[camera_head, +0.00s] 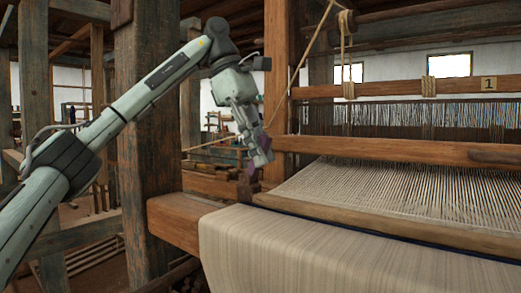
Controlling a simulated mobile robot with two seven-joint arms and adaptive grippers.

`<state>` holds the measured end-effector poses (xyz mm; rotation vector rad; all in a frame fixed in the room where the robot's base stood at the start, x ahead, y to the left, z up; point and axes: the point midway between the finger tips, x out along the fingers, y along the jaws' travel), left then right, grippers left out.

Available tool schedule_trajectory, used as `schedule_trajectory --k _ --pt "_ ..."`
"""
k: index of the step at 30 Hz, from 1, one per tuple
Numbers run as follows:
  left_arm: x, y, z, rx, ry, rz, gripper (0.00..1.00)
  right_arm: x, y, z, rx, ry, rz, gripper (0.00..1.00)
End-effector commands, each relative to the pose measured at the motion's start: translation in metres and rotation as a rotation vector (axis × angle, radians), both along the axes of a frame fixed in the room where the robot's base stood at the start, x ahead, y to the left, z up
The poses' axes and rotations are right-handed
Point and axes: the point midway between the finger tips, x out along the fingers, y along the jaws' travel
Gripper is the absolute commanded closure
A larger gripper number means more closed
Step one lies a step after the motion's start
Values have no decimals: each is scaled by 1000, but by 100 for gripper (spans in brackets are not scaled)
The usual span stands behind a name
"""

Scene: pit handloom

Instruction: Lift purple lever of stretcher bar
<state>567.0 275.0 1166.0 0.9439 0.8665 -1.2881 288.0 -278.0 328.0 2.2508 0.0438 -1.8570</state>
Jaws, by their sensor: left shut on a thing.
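My left gripper (260,160) reaches down from the end of my left arm beside the loom's left side. Its fingers are shut on a small purple piece, the purple lever (250,169), which shows only in part at the fingertips. The fingers hide the rest of the lever. It is just above the left end of the wooden bar (330,217) at the edge of the woven cloth. I cannot tell clearly which part is the stretcher bar, or how far the lever is tilted. My right gripper is not in view.
Pale woven cloth (300,250) hangs over the front of the loom, with warp threads (400,185) stretched behind it. A thick wooden post (147,120) stands left of the gripper, behind my arm. A horizontal beam (400,151) crosses the loom at right. A rope (300,65) slants down near the gripper.

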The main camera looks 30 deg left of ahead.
Motion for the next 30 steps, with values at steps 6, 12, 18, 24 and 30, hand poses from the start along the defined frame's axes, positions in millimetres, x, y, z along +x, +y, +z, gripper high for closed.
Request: schedule_trajectory --k 6,12,18,24,30 --pt "0 0 0 0 0 -1 100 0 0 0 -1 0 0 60" --pt "-1 -3 0 33 -7 -4 100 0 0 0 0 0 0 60" --pt "-2 -12 -5 191 -29 -2 100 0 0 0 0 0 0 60" --pt "-2 -13 -7 221 -31 -2 100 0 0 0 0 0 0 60" --pt "-2 -13 -7 219 -31 -1 78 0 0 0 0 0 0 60"
